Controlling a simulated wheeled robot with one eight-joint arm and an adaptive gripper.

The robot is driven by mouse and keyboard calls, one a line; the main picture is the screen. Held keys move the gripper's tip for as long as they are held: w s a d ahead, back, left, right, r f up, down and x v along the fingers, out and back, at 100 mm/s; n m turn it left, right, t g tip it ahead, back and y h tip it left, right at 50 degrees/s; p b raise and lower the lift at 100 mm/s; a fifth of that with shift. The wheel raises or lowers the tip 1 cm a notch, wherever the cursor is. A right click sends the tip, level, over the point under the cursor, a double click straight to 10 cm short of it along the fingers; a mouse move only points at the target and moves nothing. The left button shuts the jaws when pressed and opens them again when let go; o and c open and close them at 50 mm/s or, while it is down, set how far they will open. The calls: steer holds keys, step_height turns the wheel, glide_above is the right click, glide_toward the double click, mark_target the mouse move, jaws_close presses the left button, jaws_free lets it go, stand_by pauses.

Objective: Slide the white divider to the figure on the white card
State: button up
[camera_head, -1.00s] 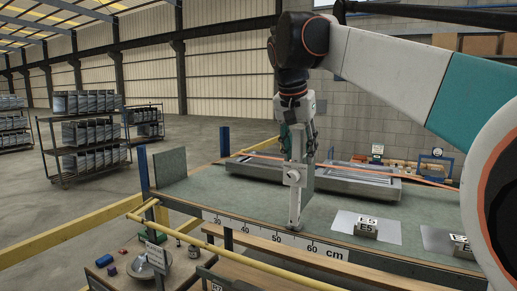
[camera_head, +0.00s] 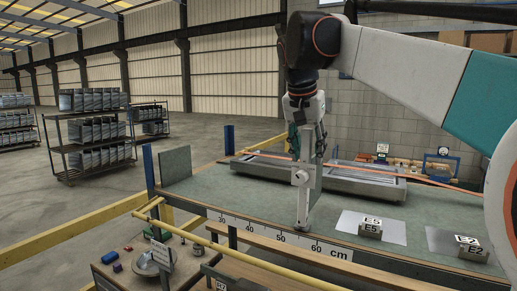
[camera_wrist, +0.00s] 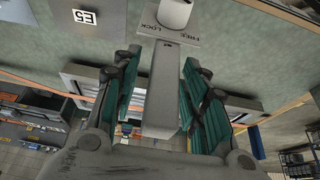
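The white divider (camera_head: 303,205) stands upright at the front edge of the green bench, with its foot between the 50 and 60 marks of the white ruler (camera_head: 262,234). My gripper (camera_head: 307,153) is at its upper part, pointing down. In the wrist view my gripper's teal-padded fingers (camera_wrist: 166,100) stand apart on either side of a pale grey bar (camera_wrist: 163,85), with a gap visible at its right. A plate lettered FREE and LOCK (camera_wrist: 180,40) lies beyond the bar.
Blocks marked E5 (camera_head: 371,227) and E2 (camera_head: 470,246) sit on pale sheets to the right. Grey trays (camera_head: 365,183) lie behind the divider. A grey-green end plate (camera_head: 175,164) stands at the left. The bench between it and the divider is clear.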

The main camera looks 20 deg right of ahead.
steer(key=shift+r, duration=0.1)
steer(key=v, duration=1.2)
